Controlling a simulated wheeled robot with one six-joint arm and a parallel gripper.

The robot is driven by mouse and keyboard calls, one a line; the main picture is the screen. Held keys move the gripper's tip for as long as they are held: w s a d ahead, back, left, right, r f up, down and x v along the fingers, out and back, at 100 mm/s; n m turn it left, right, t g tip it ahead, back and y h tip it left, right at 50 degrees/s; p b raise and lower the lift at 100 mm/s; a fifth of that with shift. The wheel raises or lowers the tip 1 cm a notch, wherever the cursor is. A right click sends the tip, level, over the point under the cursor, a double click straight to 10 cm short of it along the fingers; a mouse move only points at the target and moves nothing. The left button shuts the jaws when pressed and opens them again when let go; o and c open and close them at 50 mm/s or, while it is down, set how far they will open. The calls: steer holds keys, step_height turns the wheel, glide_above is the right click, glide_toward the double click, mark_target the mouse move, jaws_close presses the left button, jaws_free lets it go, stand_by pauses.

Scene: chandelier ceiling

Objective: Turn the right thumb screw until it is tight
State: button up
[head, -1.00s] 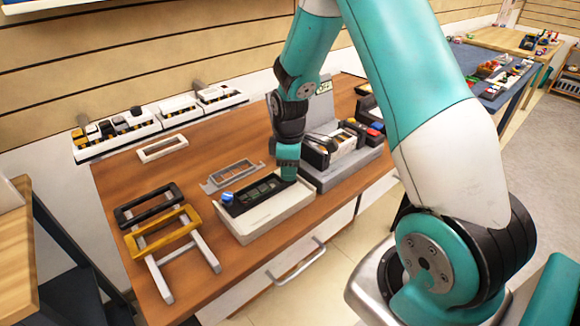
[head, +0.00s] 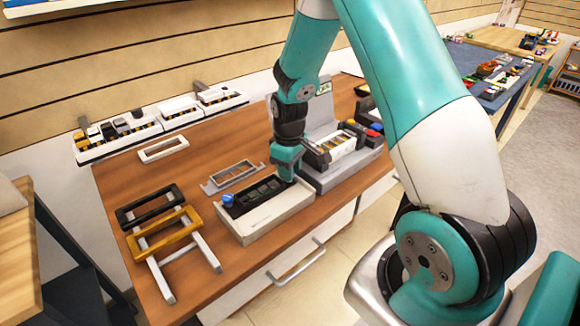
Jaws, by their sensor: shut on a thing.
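A white box-shaped device (head: 268,221) with a dark recessed top stands near the front edge of the wooden table. A blue thumb screw (head: 228,199) shows at the left end of its top. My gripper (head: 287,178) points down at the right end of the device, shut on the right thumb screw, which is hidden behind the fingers.
A grey frame plate (head: 234,177) lies behind the device. A black frame and a yellow frame (head: 163,233) rest on a rack at the left. A grey stand (head: 335,172) with colored parts is close on the right. White trays line the wall.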

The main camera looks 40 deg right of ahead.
steer(key=m, duration=0.3)
steer(key=shift+r+m+p, duration=0.1)
steer(key=shift+m+p, duration=0.2)
steer(key=shift+m, duration=0.1)
steer(key=m, duration=0.3)
steer(key=shift+m, duration=0.3)
steer(key=m+p, duration=0.1)
steer(key=m, duration=0.2)
steer(key=shift+m, duration=0.3)
steer(key=m, duration=0.3)
steer(key=shift+m, duration=0.3)
steer(key=m, duration=0.5)
steer(key=shift+p, duration=0.35)
steer(key=m, duration=0.5)
steer(key=shift+w+m, duration=0.1)
steer(key=shift+m, duration=0.2)
steer(key=o, duration=0.9)
